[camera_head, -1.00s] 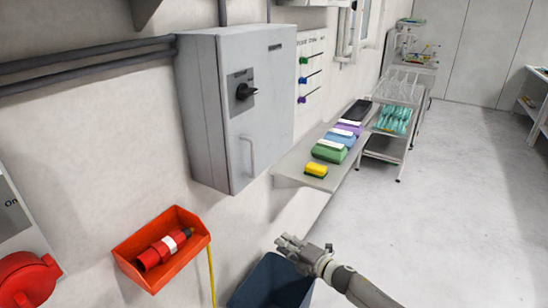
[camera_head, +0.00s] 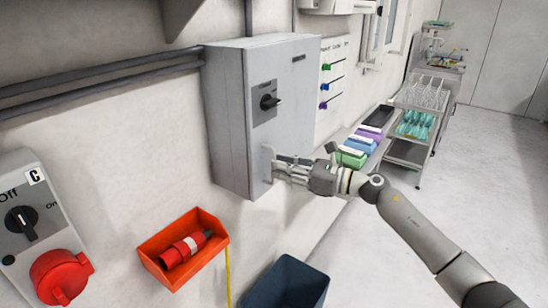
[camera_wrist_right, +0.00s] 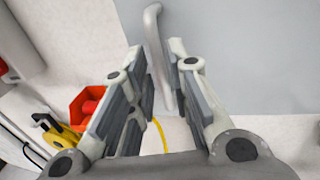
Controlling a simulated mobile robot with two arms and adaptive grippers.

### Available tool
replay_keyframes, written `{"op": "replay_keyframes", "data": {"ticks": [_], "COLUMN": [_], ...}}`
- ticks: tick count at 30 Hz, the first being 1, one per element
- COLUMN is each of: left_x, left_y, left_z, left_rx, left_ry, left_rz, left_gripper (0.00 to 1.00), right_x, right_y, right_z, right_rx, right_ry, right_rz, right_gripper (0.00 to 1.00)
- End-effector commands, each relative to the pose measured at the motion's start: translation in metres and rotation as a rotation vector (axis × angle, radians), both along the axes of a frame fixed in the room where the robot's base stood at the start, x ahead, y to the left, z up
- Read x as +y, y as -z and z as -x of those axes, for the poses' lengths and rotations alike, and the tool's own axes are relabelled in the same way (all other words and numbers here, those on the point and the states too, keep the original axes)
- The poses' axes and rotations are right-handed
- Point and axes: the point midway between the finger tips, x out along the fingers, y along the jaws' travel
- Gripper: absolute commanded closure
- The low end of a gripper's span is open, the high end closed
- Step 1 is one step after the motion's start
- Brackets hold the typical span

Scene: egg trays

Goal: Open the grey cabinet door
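The grey cabinet (camera_head: 232,130) hangs on the wall, and its front door (camera_head: 290,110) is closed. The door has a black rotary switch (camera_head: 269,102) and a pale vertical handle (camera_head: 267,160). My right gripper (camera_head: 279,168) is at the handle, its fingers reaching in from the right. In the right wrist view the handle (camera_wrist_right: 156,45) runs between the two fingers (camera_wrist_right: 163,82), with gaps visible on its sides. The fingers are open and partly hide the lower handle. My left gripper is not in view.
An orange-red tray (camera_head: 157,262) with a red plug (camera_head: 184,250) is on the wall below left. A dark blue bin (camera_head: 290,285) stands below. A shelf with coloured boxes (camera_head: 360,146) lies behind my right arm. The floor at right is open.

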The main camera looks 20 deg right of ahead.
Motion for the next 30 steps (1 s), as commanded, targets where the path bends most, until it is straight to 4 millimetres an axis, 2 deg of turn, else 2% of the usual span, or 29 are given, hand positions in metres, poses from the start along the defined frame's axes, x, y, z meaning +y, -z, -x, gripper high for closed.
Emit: {"op": "replay_keyframes", "data": {"ticks": [1, 6, 17, 21, 30], "left_x": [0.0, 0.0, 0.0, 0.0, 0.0], "left_y": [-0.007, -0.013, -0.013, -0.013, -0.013], "left_z": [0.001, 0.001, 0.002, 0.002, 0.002], "left_rx": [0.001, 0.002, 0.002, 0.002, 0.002], "left_ry": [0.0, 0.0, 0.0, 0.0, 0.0], "left_rz": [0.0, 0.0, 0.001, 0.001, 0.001], "left_gripper": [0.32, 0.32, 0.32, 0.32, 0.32], "right_x": [0.007, 0.019, 0.022, 0.022, 0.022], "right_y": [-0.005, -0.002, 0.001, 0.001, 0.0], "right_z": [-0.006, -0.017, -0.02, -0.02, -0.02], "right_rx": [0.0, 0.0, 0.001, 0.001, 0.0], "right_ry": [0.0, 0.001, 0.002, 0.001, 0.002], "right_rz": [-0.004, -0.003, -0.001, -0.001, -0.001], "right_gripper": [0.82, 0.82, 0.82, 1.0, 1.0]}}
